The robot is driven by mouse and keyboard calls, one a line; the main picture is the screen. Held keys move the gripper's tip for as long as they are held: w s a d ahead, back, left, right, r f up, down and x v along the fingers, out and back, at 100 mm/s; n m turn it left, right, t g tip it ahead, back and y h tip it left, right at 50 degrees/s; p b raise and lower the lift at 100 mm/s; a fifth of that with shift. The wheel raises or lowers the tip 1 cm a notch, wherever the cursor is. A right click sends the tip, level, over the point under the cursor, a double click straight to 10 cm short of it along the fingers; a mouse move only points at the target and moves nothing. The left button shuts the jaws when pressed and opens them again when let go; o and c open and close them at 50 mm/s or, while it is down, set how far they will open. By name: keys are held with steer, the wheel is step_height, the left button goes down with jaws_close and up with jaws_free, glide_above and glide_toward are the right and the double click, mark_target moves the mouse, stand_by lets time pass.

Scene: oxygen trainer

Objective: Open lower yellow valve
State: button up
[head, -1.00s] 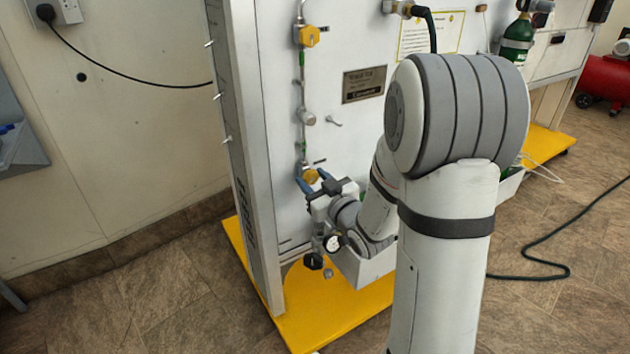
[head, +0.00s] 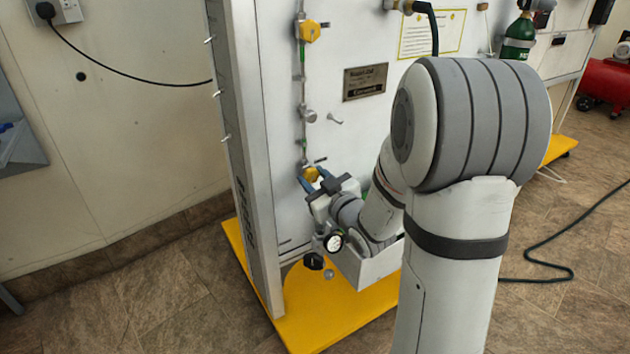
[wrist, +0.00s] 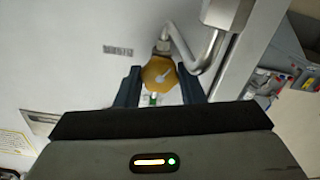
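The lower yellow valve (head: 311,174) is a small yellow knob low on the pipe of the white panel. It also shows in the wrist view (wrist: 158,73), with a light pointer mark on its face. My gripper (head: 313,178) is at the valve, with its two dark blue fingers apart. In the wrist view my gripper (wrist: 158,69) has one finger on each side of the knob, close to its edges. I cannot tell whether either finger touches it. Part of the knob is hidden by my gripper in the head view.
An upper yellow valve (head: 310,31) and a grey fitting (head: 309,115) sit higher on the pipe. A pressure gauge (head: 334,243) and black knob (head: 314,261) are below my gripper. The panel's grey upright (head: 245,160) stands left. A yellow base (head: 320,310) lies below.

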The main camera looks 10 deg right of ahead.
steer(key=o, duration=0.5)
steer(key=shift+c, duration=0.2)
steer(key=b+v, duration=0.6)
steer(key=v, duration=0.1)
steer(key=shift+s+b, duration=0.3)
steer(key=shift+s, duration=0.05)
steer(key=shift+d, duration=0.1)
